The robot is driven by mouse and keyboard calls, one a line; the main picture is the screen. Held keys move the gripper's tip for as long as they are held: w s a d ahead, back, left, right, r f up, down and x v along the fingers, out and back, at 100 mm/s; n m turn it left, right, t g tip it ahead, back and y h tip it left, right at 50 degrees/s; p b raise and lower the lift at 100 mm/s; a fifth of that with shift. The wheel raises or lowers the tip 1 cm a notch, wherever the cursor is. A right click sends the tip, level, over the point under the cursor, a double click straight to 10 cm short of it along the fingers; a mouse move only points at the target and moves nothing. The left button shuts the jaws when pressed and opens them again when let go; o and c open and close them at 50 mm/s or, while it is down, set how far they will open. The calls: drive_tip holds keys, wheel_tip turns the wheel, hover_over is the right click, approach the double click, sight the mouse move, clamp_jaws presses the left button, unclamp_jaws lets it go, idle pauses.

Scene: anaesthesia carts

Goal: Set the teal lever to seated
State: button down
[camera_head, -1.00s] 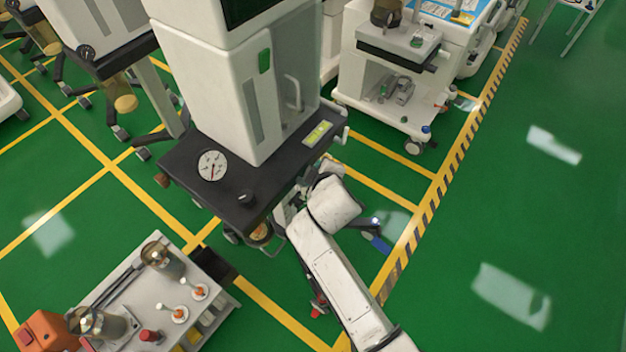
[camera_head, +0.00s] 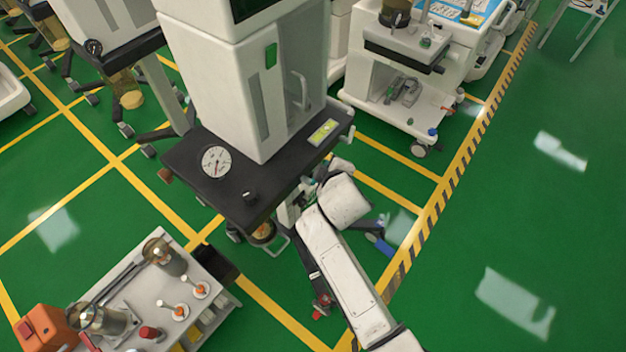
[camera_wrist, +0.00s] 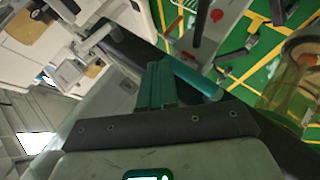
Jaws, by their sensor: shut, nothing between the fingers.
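In the wrist view my gripper (camera_wrist: 160,70) points up the picture, its dark teal fingers together with nothing seen between them. A teal bar (camera_wrist: 198,80), which looks like the teal lever, slants down to the right just beside the fingertips. I cannot tell whether they touch. In the head view my white arm reaches up to the right side of the black-topped cart (camera_head: 190,158). My gripper is mostly hidden there behind the wrist, and only a small teal spot (camera_head: 306,180) shows by the cart's edge. The lever's setting cannot be read.
The cart carries a tall white cabinet (camera_head: 205,85) and a round gauge (camera_head: 216,161). A grey cart with orange-tipped knobs (camera_head: 200,290) stands lower left. Another white cart (camera_head: 385,115) stands behind. An amber glass canister (camera_wrist: 292,75) is at the wrist view's right. Green floor is clear at right.

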idle(0.4)
drive_tip(key=s+d+r+p, duration=0.1)
drive_tip(key=s+d+r, duration=0.1)
drive_tip(key=r, duration=0.3)
drive_tip(key=s+d+r+p, duration=0.2)
drive_tip(key=s+d+r, duration=0.1)
drive_tip(key=r, duration=0.3)
drive_tip(key=shift+s+d+r, duration=0.2)
drive_tip(key=shift+d+r, duration=0.05)
drive_tip(key=shift+d, duration=0.2)
drive_tip(key=s+d+f+m+g, duration=0.3)
drive_tip(key=s+d, duration=0.3)
drive_tip(key=s, duration=0.6)
drive_tip(key=s+d+f+m+g+h, duration=0.1)
drive_tip(key=s+d+f+m+g, duration=0.2)
drive_tip(key=s, duration=0.9)
drive_tip(key=s+d+f+m+g, duration=0.3)
drive_tip(key=s+d+m, duration=0.5)
drive_tip(key=s+d, duration=0.3)
drive_tip(key=shift+s+f+g+h, duration=0.3)
drive_tip(key=shift+s+f+g, duration=0.15)
drive_tip(key=shift+s, duration=0.4)
